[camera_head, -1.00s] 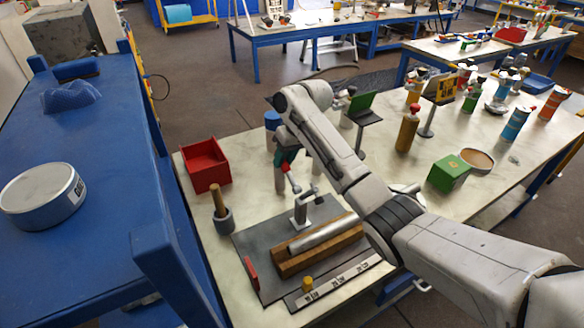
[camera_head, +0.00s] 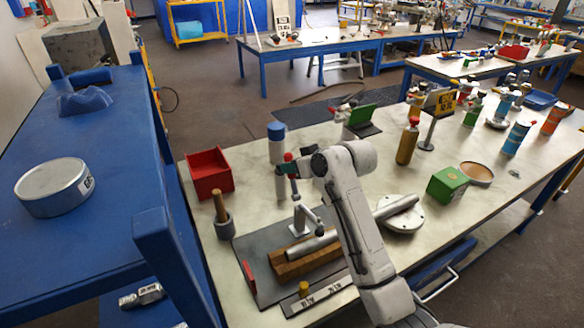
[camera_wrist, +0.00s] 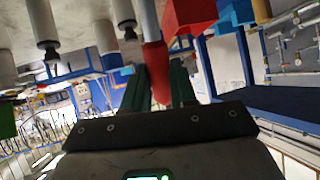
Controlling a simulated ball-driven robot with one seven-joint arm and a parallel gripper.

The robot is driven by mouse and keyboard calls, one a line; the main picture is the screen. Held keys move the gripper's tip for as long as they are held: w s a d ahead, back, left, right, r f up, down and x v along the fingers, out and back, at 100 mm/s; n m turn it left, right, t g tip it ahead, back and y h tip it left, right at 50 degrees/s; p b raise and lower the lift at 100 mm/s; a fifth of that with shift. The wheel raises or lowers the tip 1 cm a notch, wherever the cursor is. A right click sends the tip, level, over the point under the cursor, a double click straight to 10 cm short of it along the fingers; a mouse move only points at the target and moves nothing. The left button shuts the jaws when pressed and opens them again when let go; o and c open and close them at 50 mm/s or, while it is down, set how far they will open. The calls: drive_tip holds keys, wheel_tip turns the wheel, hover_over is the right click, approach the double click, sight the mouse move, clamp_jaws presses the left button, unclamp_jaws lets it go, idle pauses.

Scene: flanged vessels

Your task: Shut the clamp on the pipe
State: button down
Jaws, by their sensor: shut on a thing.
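The clamp (camera_head: 299,220) is a grey metal toggle clamp on a dark base plate (camera_head: 250,250). Its handle rises steeply up and slightly left, and its arm slopes down right toward the pipe. The silver pipe (camera_head: 312,245) lies on a wooden block (camera_head: 290,268). I cannot tell whether the clamp arm touches it. My gripper (camera_head: 288,168), with green fingers, is at the handle's top, above the clamp. In the wrist view it is shut on the red handle grip (camera_wrist: 158,75); the silver shaft extends beyond. My arm hides the pipe's right end.
A blue-capped cylinder (camera_head: 276,145) stands close behind my gripper. A flanged silver pipe (camera_head: 398,208) lies to the right, near a green box (camera_head: 447,184).

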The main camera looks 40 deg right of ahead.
drive_tip(key=shift+s, duration=0.2)
idle(0.4)
drive_tip(key=c, duration=0.9)
unclamp_jaws()
drive_tip(key=shift+r, duration=0.1)
drive_tip(key=v, duration=1)
drive_tip(key=shift+s+b, duration=0.45)
